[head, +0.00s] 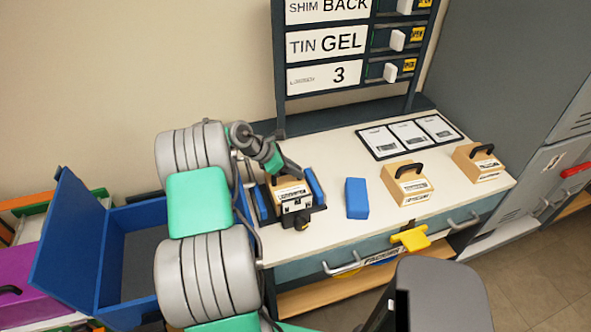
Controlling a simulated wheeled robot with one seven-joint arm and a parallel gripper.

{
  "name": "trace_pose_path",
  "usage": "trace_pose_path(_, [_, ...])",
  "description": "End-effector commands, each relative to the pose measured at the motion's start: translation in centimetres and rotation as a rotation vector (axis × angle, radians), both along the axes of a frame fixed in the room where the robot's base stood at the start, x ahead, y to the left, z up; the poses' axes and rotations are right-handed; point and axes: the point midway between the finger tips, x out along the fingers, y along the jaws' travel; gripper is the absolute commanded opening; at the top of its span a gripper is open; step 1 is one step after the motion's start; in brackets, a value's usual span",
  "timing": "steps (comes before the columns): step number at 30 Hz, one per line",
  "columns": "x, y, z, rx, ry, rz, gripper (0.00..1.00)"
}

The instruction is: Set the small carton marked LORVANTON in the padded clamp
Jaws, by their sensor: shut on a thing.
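A small tan carton (285,183) with a white label sits low between the blue pads of the padded clamp (316,187), near the left end of the white worktop. Its label is too small to read with certainty. My gripper (284,171) comes down from the upper left and is shut at the top of this carton. The grip itself is partly hidden, and I cannot tell whether the carton rests on the clamp's base.
A blue block (357,198) stands right of the clamp. Two larger tan cartons with black handles, one nearer (408,184) and one farther right (479,162), stand on the worktop (345,238). A label board (410,134) lies behind them. An open blue bin (75,245) is at left.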

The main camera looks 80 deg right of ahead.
Motion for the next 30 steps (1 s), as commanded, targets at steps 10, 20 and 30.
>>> trace_pose_path(10, [-0.02,-0.05,-0.65,-0.002,0.0,0.0,0.0])
trace_pose_path(20, [-0.01,-0.02,-0.67,0.0,0.0,0.0,0.42])
trace_pose_path(30, [0.62,0.27,-0.02,-0.001,-0.001,0.001,0.42])
